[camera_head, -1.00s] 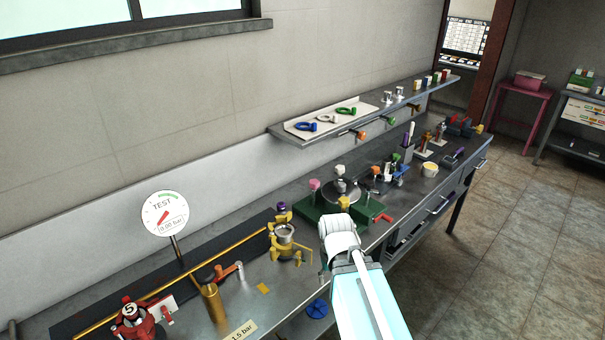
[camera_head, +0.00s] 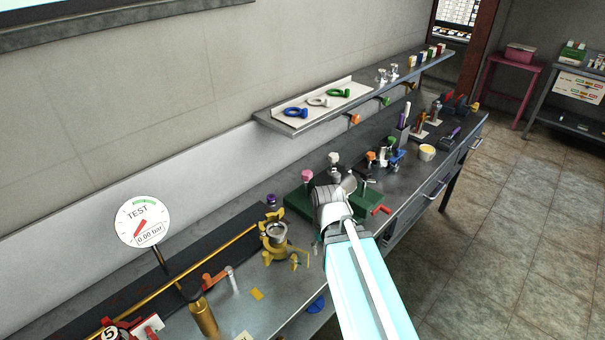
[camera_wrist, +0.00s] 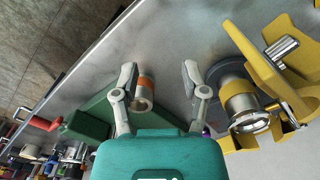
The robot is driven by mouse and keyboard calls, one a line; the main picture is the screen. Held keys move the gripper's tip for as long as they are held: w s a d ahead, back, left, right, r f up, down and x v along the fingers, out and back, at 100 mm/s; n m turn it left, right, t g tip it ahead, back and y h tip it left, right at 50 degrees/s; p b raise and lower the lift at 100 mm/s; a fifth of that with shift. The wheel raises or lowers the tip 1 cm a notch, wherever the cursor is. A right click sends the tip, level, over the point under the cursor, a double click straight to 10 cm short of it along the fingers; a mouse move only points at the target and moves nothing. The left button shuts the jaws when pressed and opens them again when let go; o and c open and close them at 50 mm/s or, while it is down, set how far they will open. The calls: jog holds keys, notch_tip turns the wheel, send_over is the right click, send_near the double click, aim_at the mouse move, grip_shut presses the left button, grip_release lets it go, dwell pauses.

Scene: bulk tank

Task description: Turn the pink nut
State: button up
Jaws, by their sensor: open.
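The pink nut (camera_head: 307,176) shows in the head view as a small pink knob on top of a post at the left end of the green base (camera_head: 296,205). My gripper (camera_head: 328,205) is right of and nearer than the pink nut, over the front of the green base; its fingers are hidden there. In the wrist view my gripper (camera_wrist: 159,78) is open, with two grey fingers spread apart. A metal cylinder with an orange band (camera_wrist: 146,84) shows between them, and I cannot tell whether it is held clear of both. I cannot make out the pink nut in the wrist view.
A yellow clamp (camera_head: 277,240) stands left of my gripper, also large at the right in the wrist view (camera_wrist: 265,75). A red handle (camera_head: 381,210) juts from the green base. A white knob (camera_head: 334,158) stands behind. A gauge (camera_head: 142,222) is at left.

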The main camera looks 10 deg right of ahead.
jog(key=o, duration=0.3)
jog(key=shift+w, duration=0.1)
jog(key=shift+o, duration=0.6)
jog(key=shift+w, duration=0.15)
jog(key=m+t+h+b, duration=0.2)
jog(key=m+h, duration=1.1)
jog(key=m, duration=0.4)
send_near(305, 173)
jog(key=a, duration=0.4)
jog(key=shift+d+r, duration=0.15)
jog(key=shift+r, duration=0.25)
jog(key=shift+d, duration=0.15)
jog(key=b+x, duration=0.2)
jog(key=x, duration=0.4)
jog(key=b+x, duration=0.3)
jog(key=x, duration=0.4)
jog(key=shift+d+b, duration=0.3)
jog(key=shift+d, duration=0.1)
